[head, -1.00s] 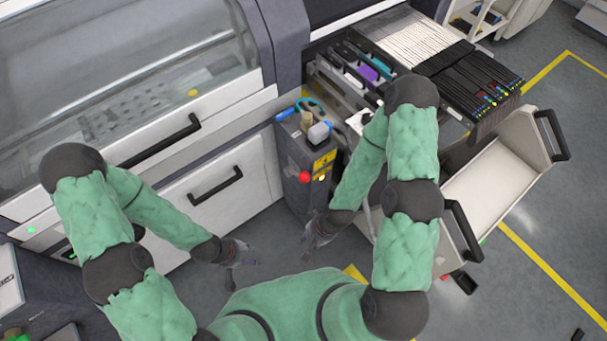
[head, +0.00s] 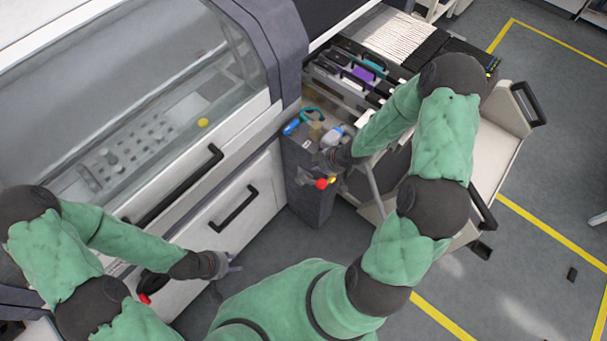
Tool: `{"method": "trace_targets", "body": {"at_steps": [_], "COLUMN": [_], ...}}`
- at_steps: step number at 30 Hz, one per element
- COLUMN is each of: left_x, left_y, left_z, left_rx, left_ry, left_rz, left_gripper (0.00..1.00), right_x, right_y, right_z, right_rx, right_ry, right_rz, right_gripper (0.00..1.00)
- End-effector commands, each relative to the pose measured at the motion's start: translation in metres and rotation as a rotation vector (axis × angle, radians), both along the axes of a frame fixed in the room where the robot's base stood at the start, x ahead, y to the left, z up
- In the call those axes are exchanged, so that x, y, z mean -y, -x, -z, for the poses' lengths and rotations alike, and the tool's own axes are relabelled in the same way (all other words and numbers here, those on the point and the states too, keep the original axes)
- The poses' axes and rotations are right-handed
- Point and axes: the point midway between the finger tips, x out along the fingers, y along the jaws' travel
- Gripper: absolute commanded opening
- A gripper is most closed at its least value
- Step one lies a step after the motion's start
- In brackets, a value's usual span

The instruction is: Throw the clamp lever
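No part is clearly recognisable as a clamp lever. A red round knob (head: 321,184) with a small yellow part beside it sits on the narrow dark cabinet (head: 312,206) between the machine and the feeder trolley; whether it belongs to the lever I cannot tell. My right gripper (head: 326,160) is at the upper front of this cabinet, just above the red knob; contact cannot be made out. Its fingers are small and dark against the cabinet. My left gripper (head: 232,271) hangs in front of the machine's lower drawer, empty, its fingertips apart.
Blue and teal tools (head: 303,120) and a white bottle (head: 334,135) lie on the cabinet top, close to my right gripper. The feeder trolley (head: 505,150) stands to the right. The machine's black-handled drawers (head: 232,208) are at the left. Open floor lies at lower right.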

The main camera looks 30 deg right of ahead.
Motion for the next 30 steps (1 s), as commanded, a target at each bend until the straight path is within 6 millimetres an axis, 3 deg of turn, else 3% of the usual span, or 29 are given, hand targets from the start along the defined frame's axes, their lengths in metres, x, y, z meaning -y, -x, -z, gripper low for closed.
{"method": "trace_targets", "body": {"at_steps": [14,30], "left_x": [0.000,0.000], "left_y": [0.001,0.000], "left_z": [0.003,0.045], "left_rx": [-0.001,-0.001], "left_ry": [0.000,0.000], "left_rz": [0.000,0.000], "left_gripper": [0.40,0.40], "right_x": [0.001,-0.022], "right_y": [-0.002,-0.042], "right_z": [0.004,0.082], "right_rx": [0.004,0.003], "right_ry": [0.006,0.005], "right_rz": [-0.008,-0.007], "right_gripper": [0.00,0.00]}}
